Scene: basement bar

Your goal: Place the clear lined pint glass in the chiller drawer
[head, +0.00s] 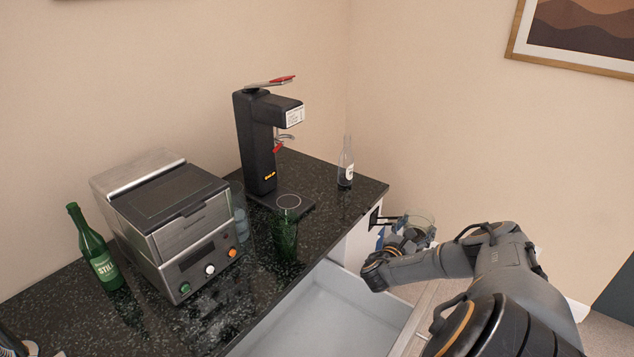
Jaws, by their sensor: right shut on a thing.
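My right gripper (404,240) is shut on a clear glass (421,221), whose round rim shows above the fingers. The arm hides much of the glass, and its lines are too small to make out. The gripper is beyond the countertop's right end, near the far right side of the pulled-out chiller drawer (322,309). The drawer is open, with a pale, empty-looking interior in the part I can see. The arm covers some of its right side. My left gripper is out of view.
A clear glass (240,207) stands beside the appliance.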

